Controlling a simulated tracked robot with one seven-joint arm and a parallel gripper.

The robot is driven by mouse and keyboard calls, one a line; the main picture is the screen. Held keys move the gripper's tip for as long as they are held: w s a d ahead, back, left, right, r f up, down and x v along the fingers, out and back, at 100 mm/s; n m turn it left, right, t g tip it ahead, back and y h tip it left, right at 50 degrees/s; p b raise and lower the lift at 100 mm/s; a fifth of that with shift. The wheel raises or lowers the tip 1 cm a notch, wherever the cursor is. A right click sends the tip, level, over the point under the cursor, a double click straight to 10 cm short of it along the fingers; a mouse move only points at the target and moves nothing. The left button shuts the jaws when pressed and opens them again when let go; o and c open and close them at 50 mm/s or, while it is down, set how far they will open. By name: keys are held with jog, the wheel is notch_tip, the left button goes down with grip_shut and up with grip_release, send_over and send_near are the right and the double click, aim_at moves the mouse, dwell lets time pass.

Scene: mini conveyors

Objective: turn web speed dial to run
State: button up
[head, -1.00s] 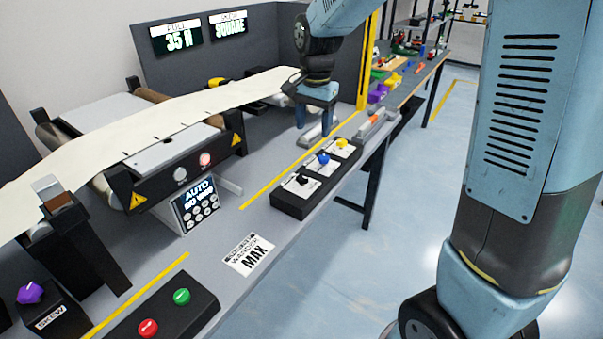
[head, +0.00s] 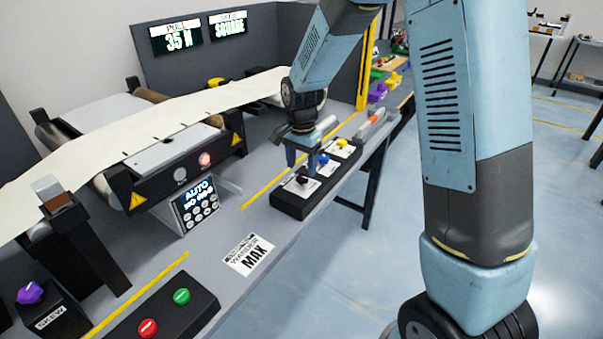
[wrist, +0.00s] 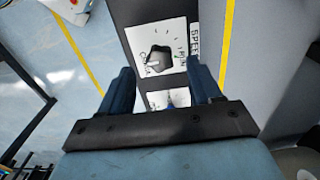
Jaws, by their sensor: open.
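The black web speed dial (wrist: 159,56) sits on a white plate (wrist: 173,28) marked SPEED in the wrist view. A pale mark on the dial's left side points toward lettering at the left; RUN is printed at the right. In the head view, the black dial (head: 302,181) is on the near end of a dark control box (head: 290,205). My gripper (wrist: 162,72) is open and empty, with its blue fingers on either side of the dial in the picture. In the head view my gripper (head: 301,164) is just above the dial; I cannot see any contact.
A blue knob (head: 323,159) and a yellow knob (head: 341,143) share the box, close behind the gripper. The conveyor's pale web (head: 190,105) runs along the left. A MAX label (head: 250,256) lies on clear bench in front.

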aim_at(302, 177)
jog(key=shift+f, duration=1.8)
jog(key=c, duration=1)
jog(key=shift+c, duration=0.2)
